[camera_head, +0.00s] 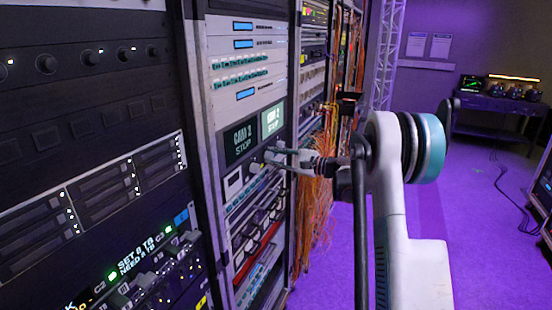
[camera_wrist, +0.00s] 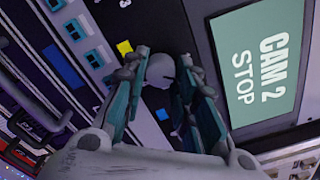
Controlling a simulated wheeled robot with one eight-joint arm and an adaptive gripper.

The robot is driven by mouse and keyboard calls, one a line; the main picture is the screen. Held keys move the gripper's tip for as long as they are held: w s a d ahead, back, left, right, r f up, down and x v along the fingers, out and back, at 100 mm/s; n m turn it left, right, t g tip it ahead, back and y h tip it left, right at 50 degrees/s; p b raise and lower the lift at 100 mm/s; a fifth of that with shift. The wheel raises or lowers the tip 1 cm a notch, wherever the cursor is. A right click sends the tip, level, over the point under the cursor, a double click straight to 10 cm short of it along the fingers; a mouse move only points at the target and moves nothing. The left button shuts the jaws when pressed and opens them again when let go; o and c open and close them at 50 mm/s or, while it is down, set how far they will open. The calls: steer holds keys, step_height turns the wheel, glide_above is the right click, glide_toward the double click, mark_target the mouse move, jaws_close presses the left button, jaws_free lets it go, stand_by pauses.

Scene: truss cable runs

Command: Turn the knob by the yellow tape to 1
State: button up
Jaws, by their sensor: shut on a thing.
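The knob (camera_wrist: 160,67) is a pale grey round cap on a dark rack panel in the wrist view. The yellow tape (camera_wrist: 125,47) is a small square just to its upper left. My gripper (camera_wrist: 163,82) has its two grey and teal fingers closed on either side of the knob. The fingers hide much of the knob, and I cannot read its pointer or any number.
A blue tape square (camera_wrist: 162,114) lies below the knob. A lit green CAM 2 STOP screen (camera_wrist: 262,60) is close to the right finger. In the head view, orange cables (camera_head: 317,210) hang beside the rack, and purple floor (camera_head: 330,270) is open at the right.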

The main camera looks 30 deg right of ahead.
steer(key=n, duration=0.3)
steer(key=shift+n, duration=2.1)
steer(key=o, duration=1)
steer(key=shift+o, duration=0.2)
steer(key=v, duration=1.2)
